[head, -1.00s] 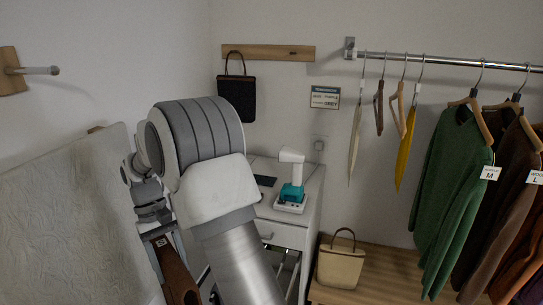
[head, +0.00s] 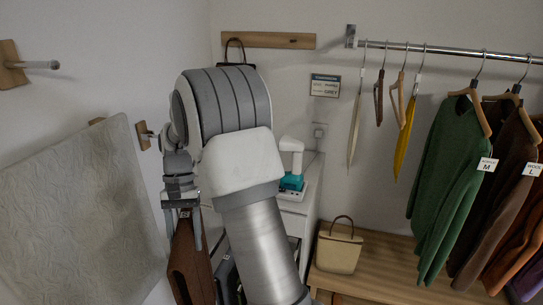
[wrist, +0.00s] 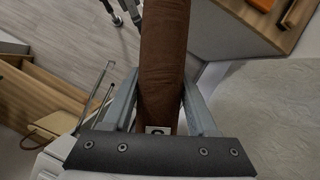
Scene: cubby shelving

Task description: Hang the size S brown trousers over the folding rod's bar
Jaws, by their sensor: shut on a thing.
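The brown trousers (head: 190,262) hang down from my gripper (head: 183,208) in the head view, left of my arm's large grey links. In the wrist view the trousers (wrist: 164,55) run as a long brown fold between the two fingers of my gripper (wrist: 160,92), which is shut on them.
A pale quilted panel (head: 80,205) stands at left, close to my gripper. A wall peg (head: 38,65) juts out above it. A clothes rail (head: 450,50) with hangers and sweaters is at right. A beige bag (head: 338,252) stands on the wooden platform (head: 385,285).

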